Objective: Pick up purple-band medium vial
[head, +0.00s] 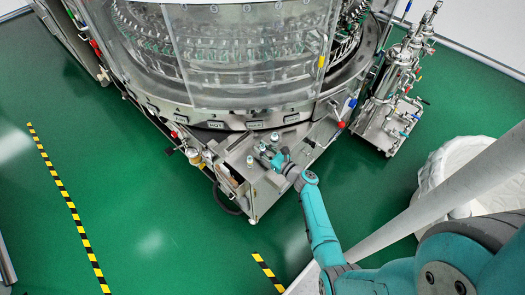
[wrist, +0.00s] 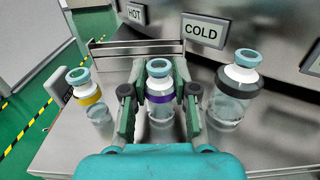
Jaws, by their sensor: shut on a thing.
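The purple-band medium vial (wrist: 159,92) stands in the middle of the wrist view, clear glass with a white neck, a teal cap and a purple band. My gripper (wrist: 158,100) is around it, one finger on each side, shut on it. The vial looks upright, and its base seems to be at the metal surface; I cannot tell if it touches. In the head view my gripper (head: 274,158) is over the steel shelf at the front of the washer, and the held vial is too small to make out clearly.
A yellow-band vial (wrist: 84,88) stands left and a larger black-band vial (wrist: 238,80) stands right on the steel shelf (wrist: 60,150). A low metal rail (wrist: 135,46) and HOT and COLD signs (wrist: 204,31) are behind. The round washer (head: 245,60) rises beyond the shelf.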

